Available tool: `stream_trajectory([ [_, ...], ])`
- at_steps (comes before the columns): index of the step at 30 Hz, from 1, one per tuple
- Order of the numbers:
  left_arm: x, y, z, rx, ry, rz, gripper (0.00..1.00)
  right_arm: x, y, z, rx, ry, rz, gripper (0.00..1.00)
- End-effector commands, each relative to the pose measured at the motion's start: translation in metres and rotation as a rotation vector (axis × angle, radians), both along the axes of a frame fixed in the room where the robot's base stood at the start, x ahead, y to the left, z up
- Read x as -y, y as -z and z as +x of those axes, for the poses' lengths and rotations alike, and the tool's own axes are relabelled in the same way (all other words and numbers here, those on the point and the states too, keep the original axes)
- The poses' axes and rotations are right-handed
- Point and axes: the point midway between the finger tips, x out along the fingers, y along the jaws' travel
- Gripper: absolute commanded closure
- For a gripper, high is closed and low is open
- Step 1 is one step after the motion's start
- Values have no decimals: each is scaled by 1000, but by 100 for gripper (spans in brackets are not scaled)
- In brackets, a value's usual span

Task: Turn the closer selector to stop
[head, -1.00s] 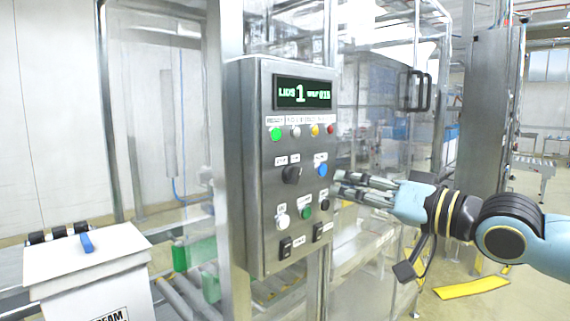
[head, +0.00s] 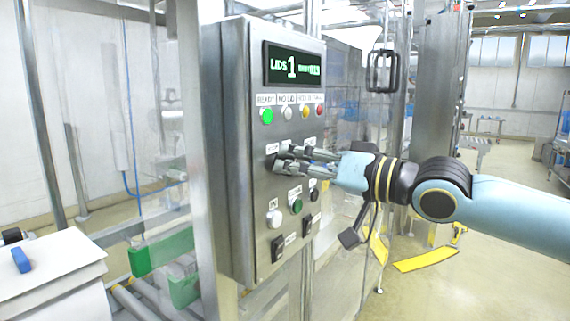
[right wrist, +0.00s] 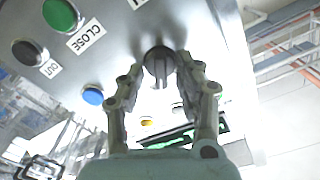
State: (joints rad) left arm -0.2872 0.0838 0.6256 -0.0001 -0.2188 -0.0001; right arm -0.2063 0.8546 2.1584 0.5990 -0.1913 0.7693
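The closer selector, a round black knob (right wrist: 158,64) with a raised grip bar, is on the steel control panel (head: 238,120). In the head view the knob is mostly hidden behind my right gripper (head: 281,160). In the right wrist view my right gripper (right wrist: 160,72) has its two fingers on either side of the knob. The fingers are spread, with small gaps to the knob; contact is not clear. The selector's position marks cannot be read. My left gripper is not in view.
The panel has a lit display (head: 294,66), a lit green lamp (head: 267,116), a white button (head: 273,218), a green button (head: 296,206) and black rocker switches (head: 278,246). A blue button (right wrist: 93,96) sits near the fingers. A door handle (head: 382,72) is behind.

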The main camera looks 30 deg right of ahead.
Motion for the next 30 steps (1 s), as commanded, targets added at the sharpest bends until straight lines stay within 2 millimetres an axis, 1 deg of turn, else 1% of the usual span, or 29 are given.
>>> stream_trajectory([
  [5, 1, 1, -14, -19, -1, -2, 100, 0, 0, 0, 0, 0, 0, 65],
  [8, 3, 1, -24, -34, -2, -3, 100, 0, 0, 0, 0, 0, 0, 77],
  [9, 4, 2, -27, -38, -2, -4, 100, 0, 0, 0, 0, 0, 0, 82],
  [13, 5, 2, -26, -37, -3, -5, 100, 0, 0, 0, 0, 0, 0, 99],
  [22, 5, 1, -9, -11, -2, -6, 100, 0, 0, 0, 2, 0, -5, 100],
  [30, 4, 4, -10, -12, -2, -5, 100, 0, 1, 0, 34, 0, -81, 100],
])
